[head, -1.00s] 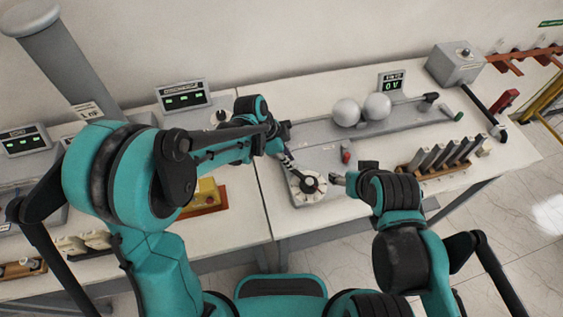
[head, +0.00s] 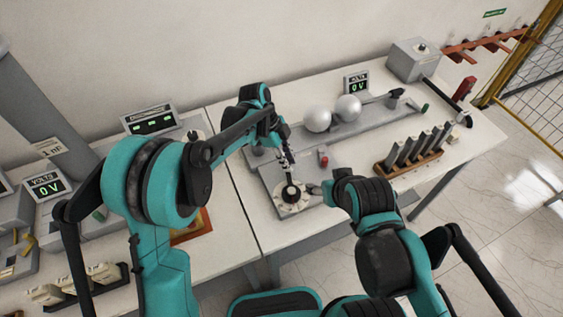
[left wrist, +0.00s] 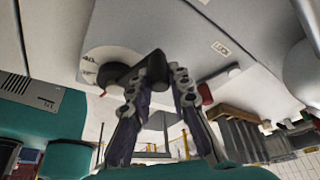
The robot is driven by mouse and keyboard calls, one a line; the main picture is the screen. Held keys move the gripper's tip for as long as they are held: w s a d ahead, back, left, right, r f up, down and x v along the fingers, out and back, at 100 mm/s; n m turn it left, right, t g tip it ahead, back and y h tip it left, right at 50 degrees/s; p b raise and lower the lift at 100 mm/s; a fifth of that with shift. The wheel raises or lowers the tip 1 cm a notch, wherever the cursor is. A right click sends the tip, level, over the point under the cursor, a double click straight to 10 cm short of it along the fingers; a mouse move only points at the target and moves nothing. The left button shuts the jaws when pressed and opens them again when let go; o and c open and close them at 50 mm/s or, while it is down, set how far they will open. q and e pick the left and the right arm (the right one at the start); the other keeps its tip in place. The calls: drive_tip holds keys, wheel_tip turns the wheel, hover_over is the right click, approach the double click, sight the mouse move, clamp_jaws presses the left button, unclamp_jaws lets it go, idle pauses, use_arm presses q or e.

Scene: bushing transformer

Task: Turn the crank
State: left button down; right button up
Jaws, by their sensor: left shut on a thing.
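The crank is a black handle (left wrist: 128,74) on a round pale dial (head: 280,205) with number marks, set on the near end of a grey base on the table. In the head view my left gripper (head: 289,178) reaches down onto the dial's black centre. In the left wrist view my left gripper (left wrist: 160,76) is shut on the black handle, with its fingertips close to the dial (left wrist: 105,65). My right gripper (head: 318,188) is just right of the dial, apart from the handle; its finger gap is too small to tell.
Two silver spheres (head: 332,112) stand on the grey base behind. A volts display (head: 356,83) reads 0. A wooden rack (head: 408,163) with several grey bars sits to the right. A small red knob (head: 323,158) is beside the dial. A discharge display (head: 149,119) stands left.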

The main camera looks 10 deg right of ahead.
use_arm(q)
drive_tip(key=shift+d, duration=0.95)
drive_tip(key=c, duration=1.4)
unclamp_jaws()
drive_tip(key=v, duration=1.2)
drive_tip(key=shift+s, duration=0.1)
